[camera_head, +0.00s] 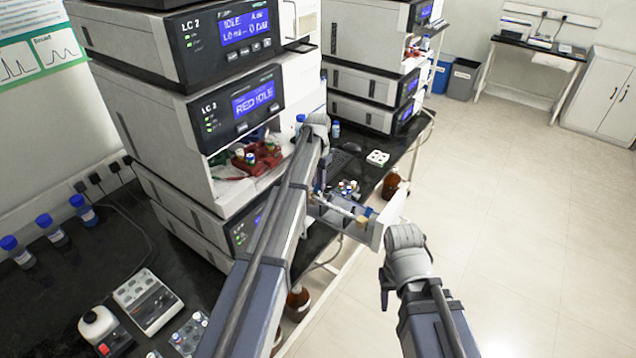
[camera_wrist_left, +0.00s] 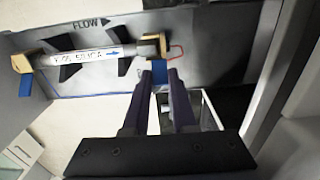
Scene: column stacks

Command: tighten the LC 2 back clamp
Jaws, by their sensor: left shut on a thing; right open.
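A silver column (camera_wrist_left: 95,56) with a silica label and an arrow pointing right lies across the grey open panel in the left wrist view. Tan clamps hold it at both ends: a left clamp (camera_wrist_left: 21,63) with a blue tab and a right clamp (camera_wrist_left: 147,40). My left gripper (camera_wrist_left: 160,78) is shut on the right clamp's blue tab (camera_wrist_left: 159,97); the fingers partly hide it. My right gripper (camera_head: 385,290) is open, well apart.
The LC 2 stack (camera_head: 205,120) rises close to the left of my left arm. A second stack (camera_head: 365,60) stands behind. Bottles (camera_head: 82,208) and small devices (camera_head: 147,300) lie on the black bench. Open floor (camera_head: 530,210) is at right.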

